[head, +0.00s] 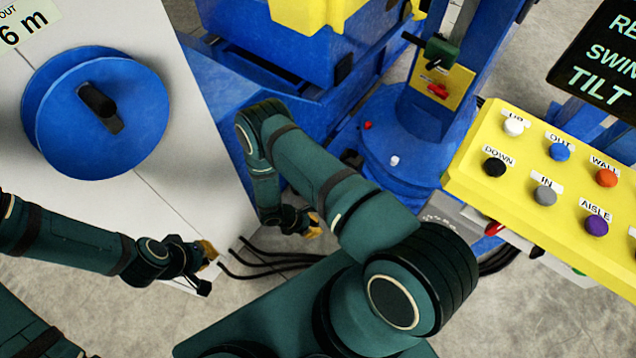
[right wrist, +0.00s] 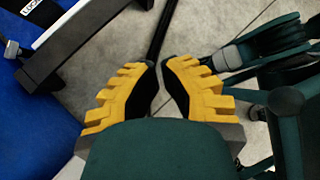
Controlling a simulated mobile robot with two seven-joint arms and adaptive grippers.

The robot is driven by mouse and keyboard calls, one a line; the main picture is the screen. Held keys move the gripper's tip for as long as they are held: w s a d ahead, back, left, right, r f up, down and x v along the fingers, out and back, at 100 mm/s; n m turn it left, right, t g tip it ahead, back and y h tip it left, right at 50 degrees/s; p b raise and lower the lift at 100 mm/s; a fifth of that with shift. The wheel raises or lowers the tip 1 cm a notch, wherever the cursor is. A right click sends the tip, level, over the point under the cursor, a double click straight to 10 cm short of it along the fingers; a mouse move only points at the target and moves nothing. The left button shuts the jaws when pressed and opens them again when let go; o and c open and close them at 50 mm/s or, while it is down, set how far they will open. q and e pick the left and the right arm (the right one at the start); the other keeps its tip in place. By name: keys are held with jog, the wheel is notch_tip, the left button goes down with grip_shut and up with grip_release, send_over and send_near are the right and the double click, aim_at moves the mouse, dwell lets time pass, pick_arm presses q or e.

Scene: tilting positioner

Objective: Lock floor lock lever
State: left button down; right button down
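In the right wrist view, a partly cut-off white label (right wrist: 35,8) sits on a blue surface at the top left. A dark bar with a light edge (right wrist: 68,40) slants near it, and a small grey-ended piece (right wrist: 12,48) is at the left edge. I cannot tell which part is the floor lock lever. My right gripper (right wrist: 158,64) has its fingers slightly apart, with nothing clearly held; a black rod or cable lies beyond the tips. In the head view this gripper (head: 314,228) hangs low beside the blue base. My left gripper (head: 208,268) is spread and empty by the white panel.
A blue wheel with a black knob (head: 135,140) is on the white panel (head: 180,110). A yellow button box (head: 520,190) stands at the right. The blue column base (head: 400,165) is behind my right arm. Black cables (head: 255,265) cross the floor.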

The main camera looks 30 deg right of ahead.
jog(key=w+d+f+n+t+h+b, duration=0.1)
jog(key=w+f+n+t+h, duration=0.4)
jog(key=w+n+t, duration=0.3)
jog(key=w+t, duration=0.1)
jog(key=w, duration=0.2)
jog(key=shift+n+t+h, duration=0.3)
jog(key=shift+n, duration=0.1)
jog(key=shift+d, duration=0.15)
jog(key=w+d+b, duration=0.2)
jog(key=w+d, duration=0.3)
jog(key=d, duration=0.5)
jog(key=shift+w+f, duration=0.15)
jog(key=shift+w, duration=0.1)
jog(key=shift+d, duration=0.1)
